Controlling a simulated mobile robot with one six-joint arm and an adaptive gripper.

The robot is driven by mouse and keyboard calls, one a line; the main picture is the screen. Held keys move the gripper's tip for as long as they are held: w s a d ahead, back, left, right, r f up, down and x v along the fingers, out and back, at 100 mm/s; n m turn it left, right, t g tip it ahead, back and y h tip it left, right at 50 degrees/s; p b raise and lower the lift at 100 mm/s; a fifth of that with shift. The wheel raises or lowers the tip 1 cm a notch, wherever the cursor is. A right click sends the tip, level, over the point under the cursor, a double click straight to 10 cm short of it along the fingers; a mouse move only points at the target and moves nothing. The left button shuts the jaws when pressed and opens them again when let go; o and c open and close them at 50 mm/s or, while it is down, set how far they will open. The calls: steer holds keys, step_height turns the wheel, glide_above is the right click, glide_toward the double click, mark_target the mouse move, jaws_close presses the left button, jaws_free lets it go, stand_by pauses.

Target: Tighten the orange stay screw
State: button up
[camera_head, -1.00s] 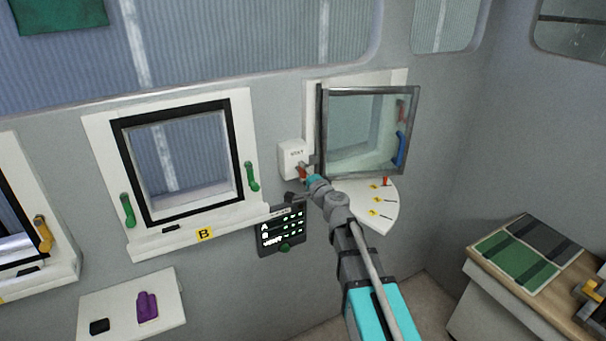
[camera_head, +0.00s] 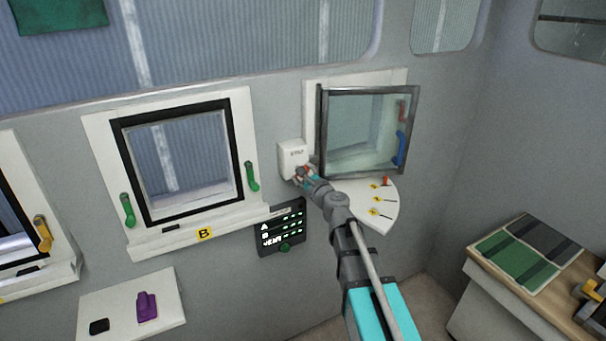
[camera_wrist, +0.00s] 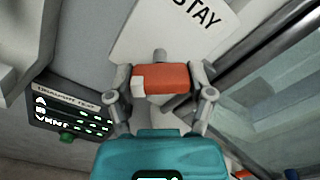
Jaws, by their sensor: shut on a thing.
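The white box marked STAY (camera_head: 291,152) is on the wall left of the open framed window; it also shows at the top of the wrist view (camera_wrist: 165,30). The orange stay screw (camera_wrist: 162,79) has a block-shaped head with a pale corner, and a short grey shaft runs from it toward the box. My gripper (camera_wrist: 160,82) is shut on this head, one finger on each side. In the head view my gripper (camera_head: 303,174) is at the lower edge of the box and mostly hides the screw.
The open glass pane (camera_head: 368,130) stands close right of my gripper. Below it is a white quarter-round plate (camera_head: 365,204) with yellow labels and an orange-red peg (camera_head: 386,181). A dark display panel (camera_head: 281,232) is below left. Window B (camera_head: 180,165) is farther left.

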steer(key=m, duration=0.7)
stand_by(0.4)
steer(key=o, duration=1.1)
steer(key=shift+s, duration=0.15)
steer(key=v, duration=1.1)
steer(key=shift+s+d, duration=0.2)
steer(key=shift+s, duration=0.15)
